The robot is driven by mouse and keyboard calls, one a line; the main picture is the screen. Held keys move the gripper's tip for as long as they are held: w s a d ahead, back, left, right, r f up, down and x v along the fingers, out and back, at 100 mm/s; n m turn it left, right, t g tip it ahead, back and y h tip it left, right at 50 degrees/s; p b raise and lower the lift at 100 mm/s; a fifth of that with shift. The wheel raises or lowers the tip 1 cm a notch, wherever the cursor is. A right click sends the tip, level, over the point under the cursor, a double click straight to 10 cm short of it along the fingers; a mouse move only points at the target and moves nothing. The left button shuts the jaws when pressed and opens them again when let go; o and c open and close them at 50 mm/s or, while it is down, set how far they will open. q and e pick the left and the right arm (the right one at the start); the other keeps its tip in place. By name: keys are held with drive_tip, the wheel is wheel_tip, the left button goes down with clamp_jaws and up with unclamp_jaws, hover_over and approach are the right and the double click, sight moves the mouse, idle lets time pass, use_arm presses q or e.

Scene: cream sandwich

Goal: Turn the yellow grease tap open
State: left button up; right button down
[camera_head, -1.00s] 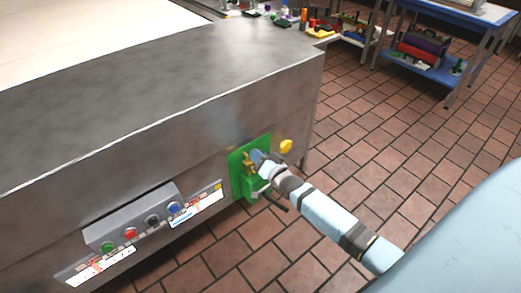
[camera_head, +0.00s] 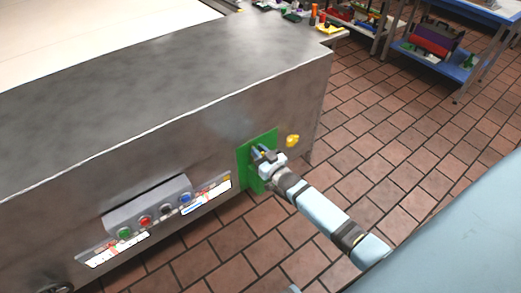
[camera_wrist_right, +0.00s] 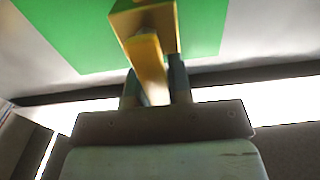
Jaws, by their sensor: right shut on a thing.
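The yellow grease tap (camera_wrist_right: 150,60) shows in the right wrist view, with a boxy body above and a lever reaching down between my fingers. It is mounted on a green plate (camera_wrist_right: 75,35). In the head view the green plate (camera_head: 243,165) is on the steel machine's front, and my gripper hides the tap. My right gripper (camera_head: 259,152) is at the plate. In the right wrist view, my right gripper (camera_wrist_right: 157,85) has its fingers on both sides of the lever, shut on it. My left gripper is not in view.
A steel machine (camera_head: 150,85) fills the left, with a control box (camera_head: 150,205) of coloured buttons. A small yellow knob (camera_head: 293,140) sits right of the plate. Tiled floor (camera_head: 390,140) is open to the right. A blue shelf trolley (camera_head: 440,65) stands behind.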

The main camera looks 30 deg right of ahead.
drive_tip(key=shift+s+a+f, duration=0.1)
drive_tip(key=shift+a+f, duration=0.05)
drive_tip(key=shift+f, duration=0.1)
drive_tip(key=c, duration=1.3)
unclamp_jaws()
drive_tip(key=shift+o, duration=1.3)
drive_tip(key=shift+r, duration=0.1)
use_arm(q)
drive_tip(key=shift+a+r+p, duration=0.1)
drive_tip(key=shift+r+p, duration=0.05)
drive_tip(key=shift+p, duration=0.55)
use_arm(e)
drive_tip(key=s+d, duration=0.1)
drive_tip(key=s, duration=1.2)
drive_tip(key=shift+s, duration=0.3)
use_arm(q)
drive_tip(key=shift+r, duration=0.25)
use_arm(e)
drive_tip(key=shift+d, duration=0.1)
drive_tip(key=shift+s, duration=0.1)
